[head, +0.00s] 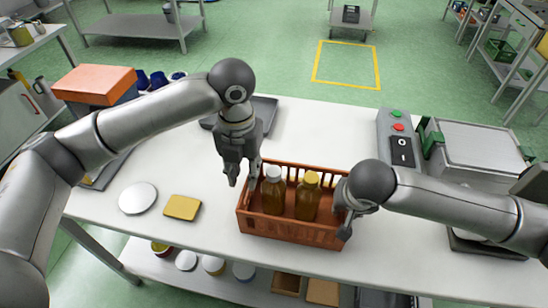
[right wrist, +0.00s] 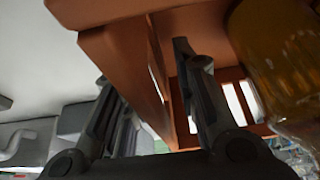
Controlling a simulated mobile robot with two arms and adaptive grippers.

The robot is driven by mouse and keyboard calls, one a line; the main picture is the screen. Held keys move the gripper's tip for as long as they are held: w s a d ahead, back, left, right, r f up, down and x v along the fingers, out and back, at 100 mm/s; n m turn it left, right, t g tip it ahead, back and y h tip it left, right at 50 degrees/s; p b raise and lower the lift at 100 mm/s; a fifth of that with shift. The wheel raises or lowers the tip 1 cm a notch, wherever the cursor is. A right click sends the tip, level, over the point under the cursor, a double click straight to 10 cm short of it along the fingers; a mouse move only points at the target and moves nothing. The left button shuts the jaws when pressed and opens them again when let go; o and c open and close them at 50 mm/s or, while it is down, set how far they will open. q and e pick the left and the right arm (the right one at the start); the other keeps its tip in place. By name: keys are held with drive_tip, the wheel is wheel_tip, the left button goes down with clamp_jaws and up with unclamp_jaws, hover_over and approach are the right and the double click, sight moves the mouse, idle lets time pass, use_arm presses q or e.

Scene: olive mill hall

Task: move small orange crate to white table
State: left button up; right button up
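The small orange crate (head: 290,232) stands on the white table (head: 330,130) at its front edge, in the middle of the head view. Two bottles stand in it: one with a white cap (head: 273,192) and one with a yellow cap (head: 308,199). My left gripper (head: 245,176) is open, pointing down at the crate's left end, fingers apart. My right gripper (head: 345,215) is at the right end. In the right wrist view its open fingers (right wrist: 150,90) are on either side of an orange crate wall (right wrist: 120,55), with gaps showing. Contact is unclear.
On the table are a yellow sponge-like block (head: 182,207), a white disc (head: 138,198), a dark tray (head: 262,112), an orange box (head: 95,84), a control box (head: 398,140) and a scale-like machine (head: 475,148). The floor has a yellow square (head: 346,65).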

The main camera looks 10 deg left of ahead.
use_arm(q)
wheel_tip(320, 180, up, 3)
drive_tip(key=shift+f, duration=0.2)
use_arm(e)
drive_tip(key=shift+r, duration=0.15)
drive_tip(key=v, duration=1.1)
drive_tip(key=shift+s+r, duration=0.1)
drive_tip(key=shift+r, duration=0.3)
